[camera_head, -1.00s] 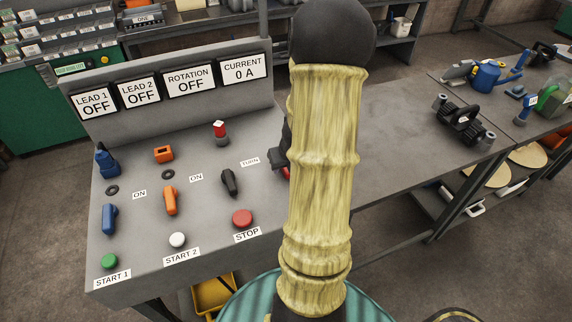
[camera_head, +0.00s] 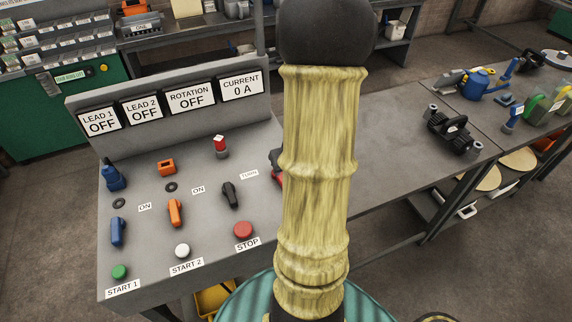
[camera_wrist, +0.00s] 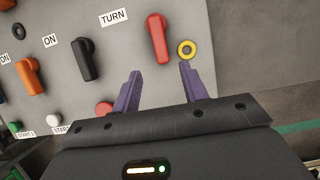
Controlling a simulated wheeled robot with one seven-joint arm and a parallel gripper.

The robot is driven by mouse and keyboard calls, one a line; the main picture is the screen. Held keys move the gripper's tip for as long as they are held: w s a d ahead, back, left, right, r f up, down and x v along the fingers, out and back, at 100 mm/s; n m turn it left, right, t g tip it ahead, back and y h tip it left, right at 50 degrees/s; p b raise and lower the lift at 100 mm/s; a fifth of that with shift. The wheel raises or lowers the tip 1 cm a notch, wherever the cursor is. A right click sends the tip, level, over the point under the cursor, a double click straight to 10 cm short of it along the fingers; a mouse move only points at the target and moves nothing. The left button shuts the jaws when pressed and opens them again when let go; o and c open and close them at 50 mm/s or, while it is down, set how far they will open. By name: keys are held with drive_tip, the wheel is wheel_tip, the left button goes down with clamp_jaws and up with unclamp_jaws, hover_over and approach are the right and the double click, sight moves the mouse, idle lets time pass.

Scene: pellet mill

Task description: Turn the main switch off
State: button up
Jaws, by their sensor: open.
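A red switch handle (camera_wrist: 157,38), which looks like the main switch, stands on the grey panel in the wrist view. A yellow ring with a dark centre (camera_wrist: 187,50) lies just right of its lower end. My gripper (camera_wrist: 160,70) is open, with its two purple fingers apart below the red handle and nothing between them. Whether the fingers touch the panel cannot be told. In the head view only a sliver of the red handle (camera_head: 275,168) shows; my arm hides the rest and my gripper.
The panel (camera_head: 150,235) holds a black handle (camera_head: 230,195), orange handle (camera_head: 175,212), blue handle (camera_head: 117,231), red STOP button (camera_head: 243,230), white button (camera_head: 182,250) and green button (camera_head: 119,271). Displays read LEAD 1 OFF, LEAD 2 OFF, ROTATION OFF, CURRENT 0 A.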

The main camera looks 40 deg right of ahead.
drive_tip(key=p+v, duration=0.4)
drive_tip(key=v, duration=0.3)
drive_tip(key=shift+r, duration=0.3)
drive_tip(key=a+r+m, duration=0.2)
drive_tip(key=a+m, duration=0.9)
drive_tip(key=m, duration=0.5)
drive_tip(key=a+r+m+g+y, duration=0.1)
drive_tip(key=a+r+m, duration=0.1)
drive_tip(key=a+m, duration=1)
drive_tip(key=m, duration=0.3)
drive_tip(key=shift+w+a+m+g+y, duration=0.3)
drive_tip(key=shift+m, duration=0.1)
